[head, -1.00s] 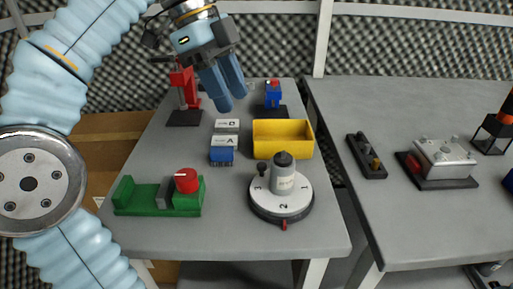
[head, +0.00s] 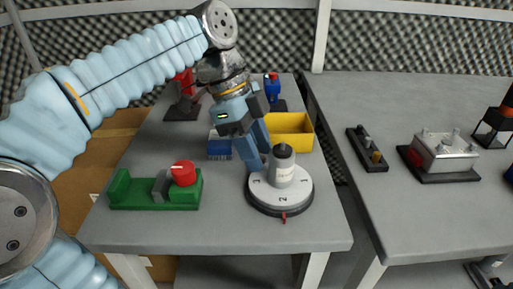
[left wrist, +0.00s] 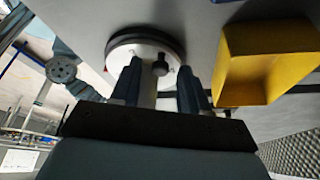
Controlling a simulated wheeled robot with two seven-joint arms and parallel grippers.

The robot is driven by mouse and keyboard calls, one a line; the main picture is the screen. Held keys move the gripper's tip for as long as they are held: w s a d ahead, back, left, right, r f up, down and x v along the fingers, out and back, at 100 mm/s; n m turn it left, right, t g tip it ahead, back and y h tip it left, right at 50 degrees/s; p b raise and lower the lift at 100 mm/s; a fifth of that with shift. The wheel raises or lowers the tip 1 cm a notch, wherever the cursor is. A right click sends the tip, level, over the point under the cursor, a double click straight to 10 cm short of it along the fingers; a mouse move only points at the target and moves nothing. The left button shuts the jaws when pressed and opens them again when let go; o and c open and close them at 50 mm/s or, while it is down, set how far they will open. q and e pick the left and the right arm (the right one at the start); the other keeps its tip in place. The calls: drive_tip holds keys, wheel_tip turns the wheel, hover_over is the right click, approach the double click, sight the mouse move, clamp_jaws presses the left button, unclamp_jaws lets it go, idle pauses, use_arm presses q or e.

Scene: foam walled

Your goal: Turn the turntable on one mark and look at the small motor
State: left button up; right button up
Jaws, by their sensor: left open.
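The turntable (head: 300,200) is a round white disc on a dark base, on the near right of the left table. Mark 2 faces its red pointer (head: 283,216). The small motor (head: 283,172), a grey cylinder with a dark top and a pale label, stands upright on it. My left gripper (head: 258,162) is open, fingers pointing down at the disc's far left edge, beside the motor. In the left wrist view, a dark round knob (left wrist: 160,66) shows between the fingertips, in front of the disc (left wrist: 120,54); I cannot tell whether they touch it. My right gripper is not in view.
A yellow bin (head: 292,132) stands just behind the turntable. A green fixture (head: 135,192) with a red knob (head: 183,172) is at the left. A blue block (head: 218,148) is partly hidden by my gripper. A second table at right holds a metal box (head: 445,152).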

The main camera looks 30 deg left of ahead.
use_arm(q)
clamp_jaws()
drive_tip(key=shift+s+n, duration=0.15)
drive_tip(key=shift+n, duration=0.15)
